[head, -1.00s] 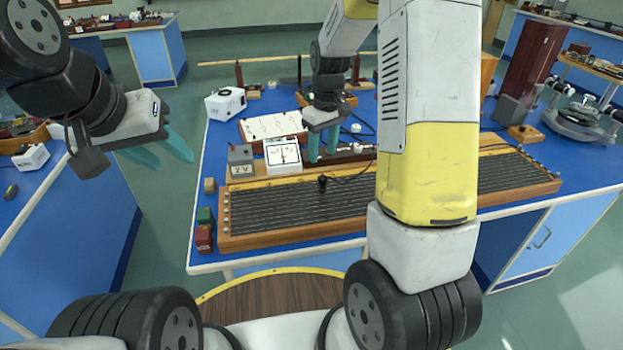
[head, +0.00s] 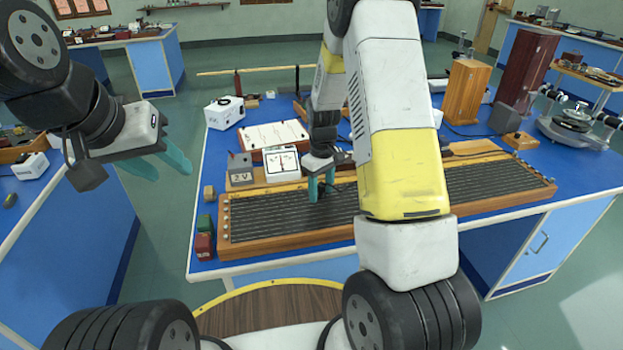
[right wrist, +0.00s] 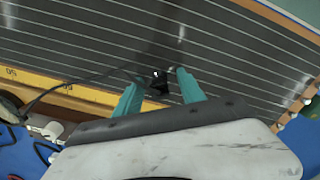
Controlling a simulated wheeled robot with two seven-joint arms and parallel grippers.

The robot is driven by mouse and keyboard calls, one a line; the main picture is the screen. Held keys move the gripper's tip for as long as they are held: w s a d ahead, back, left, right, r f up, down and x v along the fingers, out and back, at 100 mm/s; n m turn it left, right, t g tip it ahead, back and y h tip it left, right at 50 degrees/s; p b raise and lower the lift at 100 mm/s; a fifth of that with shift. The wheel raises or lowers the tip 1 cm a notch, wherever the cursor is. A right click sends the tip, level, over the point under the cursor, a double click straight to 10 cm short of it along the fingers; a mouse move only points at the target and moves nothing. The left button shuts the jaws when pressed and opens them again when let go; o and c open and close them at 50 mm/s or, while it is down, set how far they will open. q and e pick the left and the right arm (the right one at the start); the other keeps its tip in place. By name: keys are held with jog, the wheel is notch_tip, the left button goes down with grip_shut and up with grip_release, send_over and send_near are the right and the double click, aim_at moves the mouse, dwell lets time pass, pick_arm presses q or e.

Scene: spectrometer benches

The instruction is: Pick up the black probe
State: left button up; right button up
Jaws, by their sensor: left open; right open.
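The black probe (right wrist: 158,84) stands on the long wire board (head: 270,217), with a black cable running off to the left in the right wrist view. My right gripper (right wrist: 157,92) is open, its two teal fingers on either side of the probe with gaps visible. In the head view my right gripper (head: 320,188) points down low over the board, and its fingers mostly hide the probe. My left gripper (head: 172,172) is open and empty, in the air left of the bench, well away from the probe.
A white meter (head: 282,164) and a grey 2 V battery box (head: 240,169) stand behind the board. Red (head: 204,246) and green (head: 205,223) blocks sit at its left end. A wooden box (head: 466,92) stands at the back right.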

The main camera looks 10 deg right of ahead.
aim_at(321, 184)
grip_shut()
jog(key=shift+r, duration=0.15)
jog(key=shift+r, duration=0.55)
notch_tip(321, 184, up, 2)
jog(key=shift+r, duration=0.1)
jog(key=s+a+r, duration=0.2)
jog(key=s+a, duration=0.1)
jog(key=s, duration=1.2)
jog(key=w+d+f, duration=0.1)
jog(key=w, duration=0.4)
jog(key=w+d+f, duration=0.1)
jog(key=w+f, duration=0.1)
jog(key=w, duration=0.3)
jog(key=w+d+f, duration=0.1)
jog(key=w, duration=0.4)
jog(key=shift+w+f, duration=0.25)
jog(key=shift+f, duration=0.05)
